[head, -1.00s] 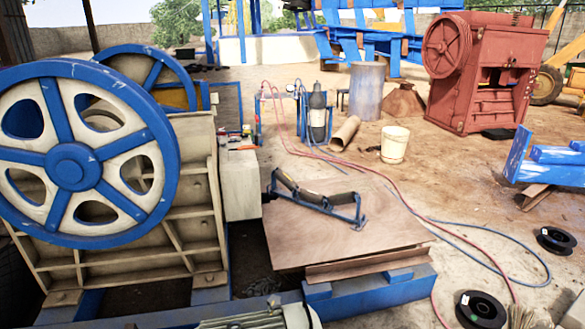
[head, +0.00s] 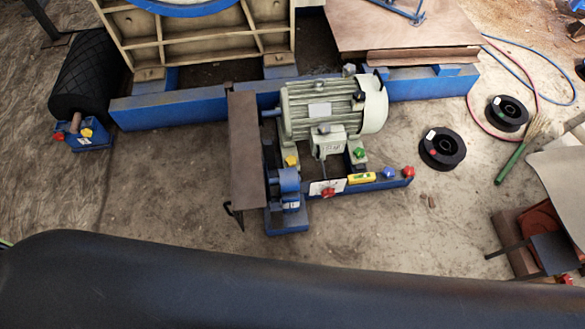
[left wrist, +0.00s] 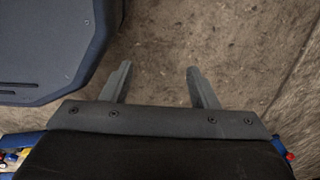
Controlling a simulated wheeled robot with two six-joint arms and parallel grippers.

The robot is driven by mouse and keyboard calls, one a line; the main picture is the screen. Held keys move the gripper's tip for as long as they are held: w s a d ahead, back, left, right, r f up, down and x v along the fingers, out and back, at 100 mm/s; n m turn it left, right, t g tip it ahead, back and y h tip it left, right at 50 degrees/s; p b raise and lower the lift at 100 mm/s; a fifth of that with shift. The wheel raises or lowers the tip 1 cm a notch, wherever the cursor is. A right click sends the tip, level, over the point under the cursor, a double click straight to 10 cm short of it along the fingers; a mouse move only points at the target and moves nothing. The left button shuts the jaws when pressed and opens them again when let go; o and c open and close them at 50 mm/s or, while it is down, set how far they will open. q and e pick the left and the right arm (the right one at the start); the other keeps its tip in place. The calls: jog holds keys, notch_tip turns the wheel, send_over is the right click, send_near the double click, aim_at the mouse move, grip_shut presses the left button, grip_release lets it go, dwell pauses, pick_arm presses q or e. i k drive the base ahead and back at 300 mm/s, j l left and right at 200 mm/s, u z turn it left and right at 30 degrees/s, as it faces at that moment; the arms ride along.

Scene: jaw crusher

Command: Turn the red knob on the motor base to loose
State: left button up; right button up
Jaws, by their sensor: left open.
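The motor base (head: 370,186) is a blue frame under a pale grey-green motor (head: 325,105) in the head view. A red knob (head: 327,192) sits on its front near a white label plate, and another red knob (head: 409,172) is at its right end. A blue knob (head: 390,173), a green knob (head: 359,153) and a yellow knob (head: 291,161) are also on it. My left gripper (left wrist: 160,84) is open and empty over bare ground in the left wrist view. Neither gripper shows in the head view.
A yellow level (head: 361,178) lies on the base's front rail. A brown guard plate (head: 247,150) stands left of the motor. Black spools (head: 442,148) and a green-handled brush (head: 510,163) lie on the right.

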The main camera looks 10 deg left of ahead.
aim_at(408, 171)
jog(key=z, duration=1)
